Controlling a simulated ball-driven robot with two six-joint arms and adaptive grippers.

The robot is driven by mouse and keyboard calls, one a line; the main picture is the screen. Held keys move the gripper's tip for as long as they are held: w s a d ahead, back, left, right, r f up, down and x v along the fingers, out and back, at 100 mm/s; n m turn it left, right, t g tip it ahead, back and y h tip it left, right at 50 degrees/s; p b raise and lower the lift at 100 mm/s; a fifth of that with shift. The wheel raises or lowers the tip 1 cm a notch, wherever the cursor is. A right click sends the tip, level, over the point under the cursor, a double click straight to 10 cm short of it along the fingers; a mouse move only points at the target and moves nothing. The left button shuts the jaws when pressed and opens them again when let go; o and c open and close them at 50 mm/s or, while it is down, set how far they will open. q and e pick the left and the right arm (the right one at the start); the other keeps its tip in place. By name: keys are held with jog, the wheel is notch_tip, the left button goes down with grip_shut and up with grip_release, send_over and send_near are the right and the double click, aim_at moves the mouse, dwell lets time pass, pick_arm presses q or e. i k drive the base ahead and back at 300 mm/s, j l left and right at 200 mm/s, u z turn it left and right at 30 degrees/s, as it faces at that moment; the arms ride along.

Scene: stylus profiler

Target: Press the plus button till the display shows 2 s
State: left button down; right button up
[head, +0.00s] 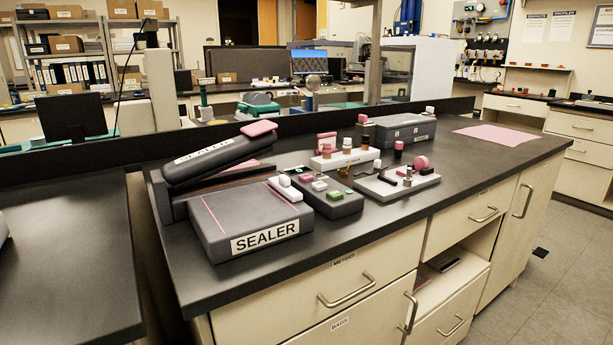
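A dark grey sealer (250,220) with a white "SEALER" label stands at the left of the dark bench, its long lid arm (215,153) raised and pink-tipped. To its right, touching or close to it, is a low dark control box (346,207) with small green and white buttons (320,186) and pink pieces on top. I cannot make out which button is plus. No readable display shows, so I cannot tell its value. Neither my left nor my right gripper is in view.
White racks with small bottles (345,160) and a pink roll (421,163) stand right of the control box. A grey case (403,133) and a pink mat (497,135) lie farther back. A low black ledge (120,155) runs behind.

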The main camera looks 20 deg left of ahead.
aim_at(305, 178)
jog(key=u, duration=0.4)
jog(key=i+l+u, duration=0.2)
jog(key=l, duration=0.15)
jog(key=i+l+u, duration=0.15)
jog(key=l, duration=0.2)
jog(key=i+l+u, duration=0.2)
jog(key=l, duration=0.15)
jog(key=l+u, duration=0.15)
jog(key=l, duration=0.25)
jog(key=i+l, duration=0.15)
jog(key=l, duration=0.25)
jog(key=i+l, duration=0.1)
jog(key=l, duration=0.35)
jog(key=i+l, duration=0.15)
jog(key=l, duration=0.25)
